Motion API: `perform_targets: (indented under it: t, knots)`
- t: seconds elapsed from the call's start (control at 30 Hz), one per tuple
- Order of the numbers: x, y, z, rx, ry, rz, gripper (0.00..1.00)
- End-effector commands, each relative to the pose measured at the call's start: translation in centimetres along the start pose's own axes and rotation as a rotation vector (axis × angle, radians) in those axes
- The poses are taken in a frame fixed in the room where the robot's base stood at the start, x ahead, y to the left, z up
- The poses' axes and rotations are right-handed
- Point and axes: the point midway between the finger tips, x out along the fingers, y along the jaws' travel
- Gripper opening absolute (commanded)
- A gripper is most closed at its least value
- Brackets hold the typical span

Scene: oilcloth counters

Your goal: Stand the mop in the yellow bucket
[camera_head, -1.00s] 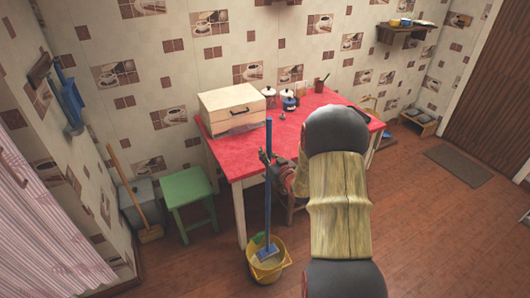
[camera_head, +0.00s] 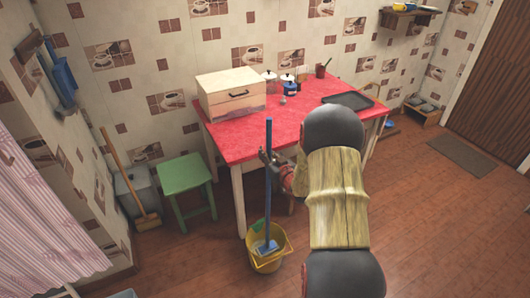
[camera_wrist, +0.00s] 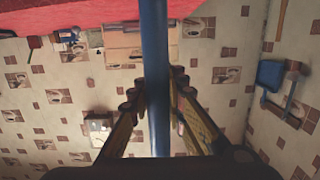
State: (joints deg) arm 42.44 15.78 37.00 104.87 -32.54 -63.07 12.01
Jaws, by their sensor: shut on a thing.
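The mop (camera_head: 268,190) has a long blue handle and stands nearly upright. Its blue head (camera_head: 265,247) shows within the opening of the yellow bucket (camera_head: 268,267), which is on the floor in front of the red table. Whether the head touches the bucket's bottom I cannot tell. My gripper (camera_head: 270,158) is shut on the upper part of the handle, partly hidden by my arm. In the wrist view the handle (camera_wrist: 156,45) runs between the two fingers of my gripper (camera_wrist: 155,88).
The red-topped table (camera_head: 235,142) stands just behind the bucket, bearing a bread box (camera_head: 231,96), jars and a dark tray (camera_head: 348,100). A green stool (camera_head: 185,175) and a broom (camera_head: 125,175) are on the left.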

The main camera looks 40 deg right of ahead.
Motion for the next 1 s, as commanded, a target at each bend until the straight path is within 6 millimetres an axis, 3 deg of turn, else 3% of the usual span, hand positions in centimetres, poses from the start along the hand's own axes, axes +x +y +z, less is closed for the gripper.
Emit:
perform_targets:
  t: [0.43,1.0]
  knots:
    - [0.7,0.0,4.8,0.0,0.002,0.0,0.0]
    - [1.3,0.1,9.2,0.0,0.002,0.0,0.0]
